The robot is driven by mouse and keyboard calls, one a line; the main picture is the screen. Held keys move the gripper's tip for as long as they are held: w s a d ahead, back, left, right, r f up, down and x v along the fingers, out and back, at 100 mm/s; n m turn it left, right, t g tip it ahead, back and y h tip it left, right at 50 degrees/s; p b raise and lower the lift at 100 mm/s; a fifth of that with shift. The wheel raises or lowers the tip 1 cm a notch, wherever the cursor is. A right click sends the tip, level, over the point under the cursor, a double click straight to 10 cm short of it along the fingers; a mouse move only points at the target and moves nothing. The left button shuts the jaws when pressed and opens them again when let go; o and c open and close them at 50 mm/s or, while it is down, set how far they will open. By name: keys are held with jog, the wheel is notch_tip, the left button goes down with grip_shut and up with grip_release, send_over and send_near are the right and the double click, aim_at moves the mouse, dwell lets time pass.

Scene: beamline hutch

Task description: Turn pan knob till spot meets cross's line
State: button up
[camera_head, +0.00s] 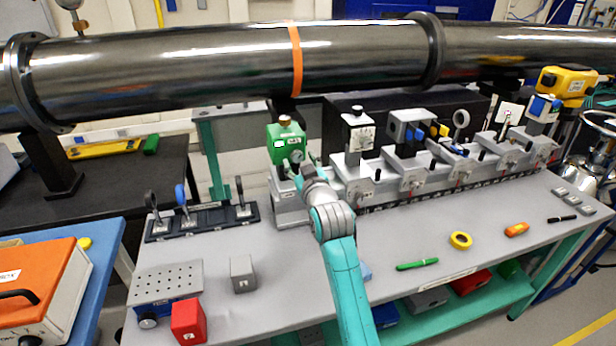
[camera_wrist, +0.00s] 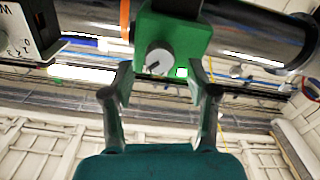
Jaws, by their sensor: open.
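A green box (camera_head: 278,144) stands on a grey mount at the left end of the rail, with a small knob on its front. In the wrist view the green box (camera_wrist: 188,38) shows a round pale grey knob (camera_wrist: 159,62) with a dark pointer mark. My gripper (camera_head: 302,166) is at the front of the box. In the wrist view my open gripper (camera_wrist: 160,84) has one finger on each side of the knob, apart from it. A white card (camera_head: 508,115) with a small red mark stands towards the rail's far right; its cross and spot are too small to tell apart.
A large dark pipe (camera_head: 180,72) runs above the bench. Several mounts stand right of the box, including one with a white scale (camera_head: 361,138).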

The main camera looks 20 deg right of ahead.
jog(key=s, duration=0.9)
jog(key=shift+s, duration=0.25)
jog(key=s+f+m+g, duration=0.1)
jog(key=s+f+g, duration=0.1)
jog(key=s+f, duration=2.15)
jog(key=s+r+m+g, duration=0.1)
jog(key=s+r, duration=0.1)
jog(key=s, duration=2.9)
jog(key=shift+r+m, duration=0.25)
jog(key=shift+m, duration=0.05)
jog(key=shift+w, duration=0.1)
